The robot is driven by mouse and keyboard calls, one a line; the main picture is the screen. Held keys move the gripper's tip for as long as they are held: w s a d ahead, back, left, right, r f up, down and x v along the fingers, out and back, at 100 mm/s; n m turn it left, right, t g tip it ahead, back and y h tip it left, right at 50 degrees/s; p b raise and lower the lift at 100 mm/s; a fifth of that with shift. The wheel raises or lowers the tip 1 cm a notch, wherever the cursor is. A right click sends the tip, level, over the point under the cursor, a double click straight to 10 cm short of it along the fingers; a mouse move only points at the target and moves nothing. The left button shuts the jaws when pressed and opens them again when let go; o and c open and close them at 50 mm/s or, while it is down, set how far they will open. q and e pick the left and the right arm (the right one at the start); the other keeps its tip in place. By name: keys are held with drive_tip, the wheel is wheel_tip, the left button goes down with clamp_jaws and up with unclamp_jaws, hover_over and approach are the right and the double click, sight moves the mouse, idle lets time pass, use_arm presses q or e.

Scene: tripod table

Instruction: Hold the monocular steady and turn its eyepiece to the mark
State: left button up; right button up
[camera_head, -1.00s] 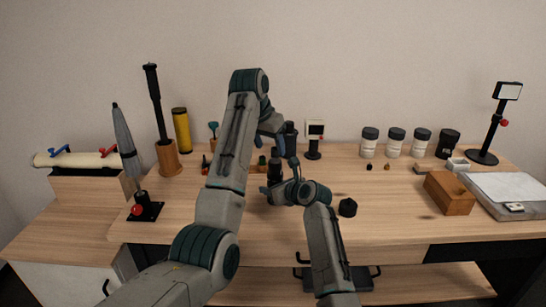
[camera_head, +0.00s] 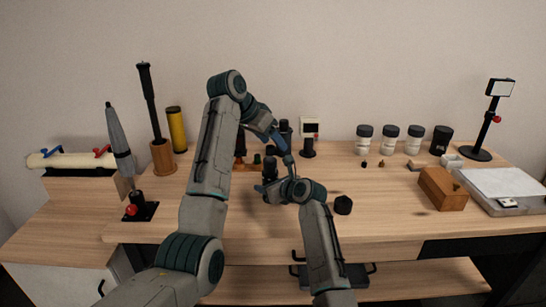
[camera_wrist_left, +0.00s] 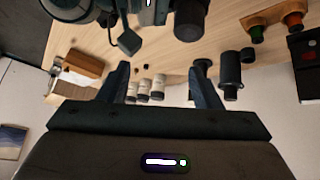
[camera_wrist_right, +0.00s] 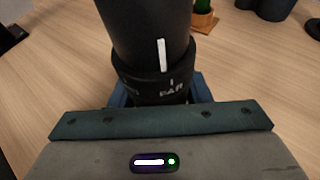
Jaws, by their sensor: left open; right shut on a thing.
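The monocular (camera_head: 270,168) is a black cylinder standing upright near the middle of the table. My right gripper (camera_head: 270,191) is shut on its lower part. In the right wrist view the monocular (camera_wrist_right: 148,25) carries a white line on its barrel. The ring below it bears a short tick and the word FAR; the tick sits slightly right of the line. My left gripper (camera_head: 284,152) is open and empty, above and behind the monocular. In the left wrist view nothing is between its fingers (camera_wrist_left: 162,85); a black cylinder, likely the monocular (camera_wrist_left: 190,20), is beyond them.
A wooden rack (camera_head: 243,166) with coloured pieces stands left of the monocular. A small display stand (camera_head: 309,132) is behind it. White jars (camera_head: 388,139) and a wooden box (camera_head: 441,190) are farther right. The front right table is mostly clear.

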use_arm(q)
drive_tip(key=d+f+m+h, duration=0.1)
drive_tip(key=f+m+h, duration=0.1)
drive_tip(key=h, duration=0.1)
drive_tip(key=t+h, duration=0.6)
approach(276, 161)
drive_tip(key=shift+n, duration=0.3)
drive_tip(key=x, duration=0.3)
drive_tip(key=w+f+x, duration=0.1)
drive_tip(key=x, duration=0.3)
drive_tip(key=a+x, duration=0.1)
drive_tip(key=x, duration=0.3)
drive_tip(key=shift+w+f, duration=0.2)
drive_tip(key=shift+w, duration=0.15)
